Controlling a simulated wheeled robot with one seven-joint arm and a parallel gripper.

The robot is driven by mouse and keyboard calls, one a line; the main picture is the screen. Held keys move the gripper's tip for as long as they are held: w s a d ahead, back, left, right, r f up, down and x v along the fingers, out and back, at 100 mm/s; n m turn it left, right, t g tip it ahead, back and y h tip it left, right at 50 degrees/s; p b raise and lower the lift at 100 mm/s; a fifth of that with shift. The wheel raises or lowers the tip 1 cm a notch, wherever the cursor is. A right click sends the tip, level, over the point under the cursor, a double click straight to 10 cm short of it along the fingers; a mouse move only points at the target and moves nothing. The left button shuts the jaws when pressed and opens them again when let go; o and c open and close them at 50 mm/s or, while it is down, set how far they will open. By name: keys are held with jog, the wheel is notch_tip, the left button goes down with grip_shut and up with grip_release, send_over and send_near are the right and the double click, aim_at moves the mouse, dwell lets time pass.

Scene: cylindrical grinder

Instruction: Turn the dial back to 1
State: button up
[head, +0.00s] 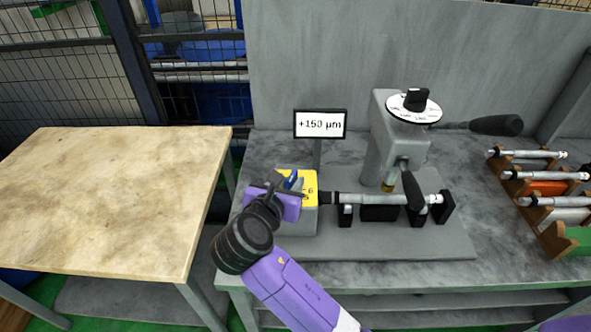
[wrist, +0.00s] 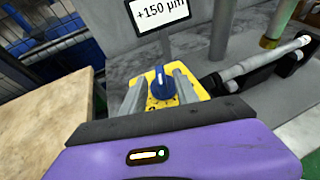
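The dial is a blue knob (wrist: 163,86) on a yellow numbered face (wrist: 200,88) in the wrist view. A pale mark shows on the knob's top; I cannot tell which number it points to. In the head view the yellow face (head: 311,187) tops a grey box, with a "6" readable, and part of the blue knob (head: 291,180) shows behind my gripper. My gripper (wrist: 160,82) is open, one grey finger on each side of the knob. Whether the fingers touch it is unclear. Most face numbers are hidden.
A display (head: 320,124) reads +150 µm behind the box. A grey column (head: 384,150) carries a white dial plate (head: 401,112) with a black knob. A shaft (head: 380,199) lies on black supports at right. A rack (head: 545,190) holds shafts. A bare table (head: 110,190) stands left.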

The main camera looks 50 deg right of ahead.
aim_at(295, 173)
jog(key=x, duration=0.7)
jog(key=shift+c, duration=0.5)
jog(key=shift+a, duration=0.1)
grip_shut()
